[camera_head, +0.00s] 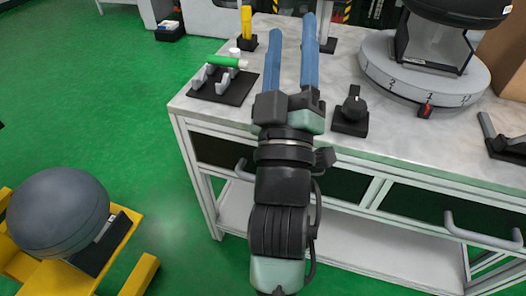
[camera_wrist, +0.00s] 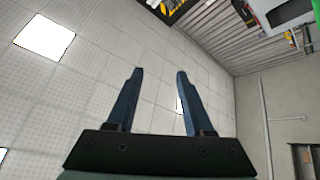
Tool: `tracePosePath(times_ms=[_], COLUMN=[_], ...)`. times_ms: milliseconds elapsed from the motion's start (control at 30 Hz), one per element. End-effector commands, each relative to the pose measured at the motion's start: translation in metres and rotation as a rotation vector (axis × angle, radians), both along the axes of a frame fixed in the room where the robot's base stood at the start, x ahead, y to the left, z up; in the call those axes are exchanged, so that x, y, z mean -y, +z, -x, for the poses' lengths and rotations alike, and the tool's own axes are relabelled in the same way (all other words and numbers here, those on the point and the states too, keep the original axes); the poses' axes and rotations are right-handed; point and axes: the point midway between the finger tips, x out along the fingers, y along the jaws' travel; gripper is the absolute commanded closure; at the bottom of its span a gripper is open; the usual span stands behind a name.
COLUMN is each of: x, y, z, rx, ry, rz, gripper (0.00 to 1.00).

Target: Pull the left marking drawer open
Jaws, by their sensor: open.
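The left drawer (camera_head: 345,182) has a dark front set into the white frame under the worktop, and it looks shut. Its grey bar handle (camera_head: 241,170) shows just left of my arm; the handle's right part is hidden behind the arm. My gripper (camera_head: 294,24) is raised in front of the bench with its two blue fingers apart and empty. In the head view it appears over the worktop, away from the handle. In the wrist view the open fingers (camera_wrist: 159,72) point at the ceiling, and no drawer shows there.
A second drawer handle (camera_head: 480,231) is at the right. The worktop (camera_head: 300,150) carries a green tube (camera_head: 222,61), a black knob (camera_head: 352,104) and a numbered round base (camera_head: 385,68). A yellow cart (camera_head: 138,275) with a grey dome (camera_head: 58,210) stands left; green floor lies between.

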Motion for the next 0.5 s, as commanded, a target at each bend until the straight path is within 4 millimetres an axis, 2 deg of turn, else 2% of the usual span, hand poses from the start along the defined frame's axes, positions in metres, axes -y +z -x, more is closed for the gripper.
tracePosePath(times_ms=[33, 133, 167, 200, 300, 400, 500], x=[0.003, 0.004, 0.003, 0.002, -0.004, -0.011, -0.015], y=[-0.048, -0.14, -0.167, -0.202, -0.274, -0.323, -0.348], z=[-0.007, -0.002, 0.004, 0.014, 0.046, 0.077, 0.097], rx=[-0.069, -0.172, -0.199, -0.234, -0.296, -0.33, -0.343], ry=[-0.053, -0.141, -0.16, -0.178, -0.2, -0.202, -0.199], rz=[0.094, 0.318, 0.386, 0.476, 0.668, 0.804, 0.881], gripper=[0.48, 0.48, 0.48, 0.48, 0.48, 0.48, 0.48])
